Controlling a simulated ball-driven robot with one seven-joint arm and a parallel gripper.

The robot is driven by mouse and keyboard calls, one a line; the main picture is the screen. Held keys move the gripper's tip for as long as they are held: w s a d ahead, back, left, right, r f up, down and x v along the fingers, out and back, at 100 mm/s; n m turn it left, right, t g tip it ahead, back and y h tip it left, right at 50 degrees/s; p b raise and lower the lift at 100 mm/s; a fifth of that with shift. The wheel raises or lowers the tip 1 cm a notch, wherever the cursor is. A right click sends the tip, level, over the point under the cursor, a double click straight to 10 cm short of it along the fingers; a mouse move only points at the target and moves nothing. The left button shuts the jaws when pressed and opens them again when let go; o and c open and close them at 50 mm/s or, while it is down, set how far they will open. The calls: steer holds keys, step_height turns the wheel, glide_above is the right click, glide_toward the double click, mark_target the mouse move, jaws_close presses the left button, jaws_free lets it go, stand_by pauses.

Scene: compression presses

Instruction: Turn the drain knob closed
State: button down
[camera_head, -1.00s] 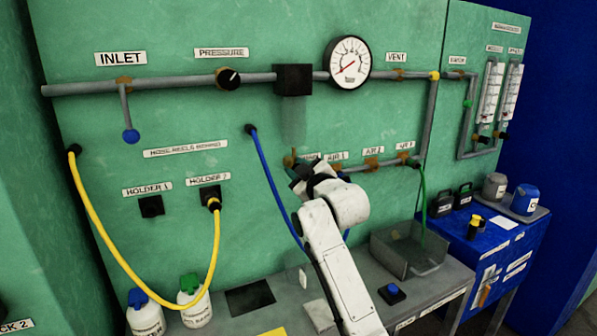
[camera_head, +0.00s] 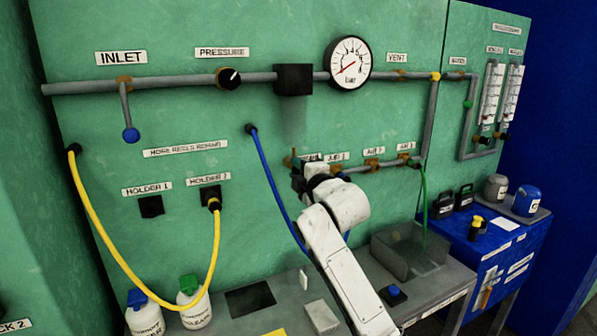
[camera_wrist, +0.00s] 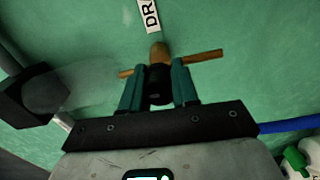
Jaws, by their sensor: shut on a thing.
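The drain knob (camera_wrist: 159,80) is a dark, roughly cylindrical piece in front of a brass fitting. Thin brass-coloured pipe stubs run out to both sides of that fitting, and a white label starting "DRA" (camera_wrist: 149,15) lies beyond it. My gripper (camera_wrist: 159,92) has its two green fingers on either side of the knob and is shut on it. In the head view my gripper (camera_head: 297,178) is at the left end of the short lower pipe on the green panel. There my wrist hides most of the knob.
A blue hose (camera_head: 268,174) hangs just left of my arm. A green hose (camera_head: 423,205) drops into a grey basin (camera_head: 385,262) at the right. A yellow hose (camera_head: 98,250) loops at the left. A pressure gauge (camera_head: 348,62) is above.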

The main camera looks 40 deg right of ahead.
steer(key=shift+a+n, duration=0.15)
steer(key=shift+n, duration=0.35)
steer(key=c, duration=0.8)
jaws_free()
steer(key=shift+c, duration=0.2)
steer(key=b+v, duration=0.1)
steer(key=v, duration=0.9)
steer(key=shift+s+b, duration=0.35)
steer(key=shift+a, duration=0.1)
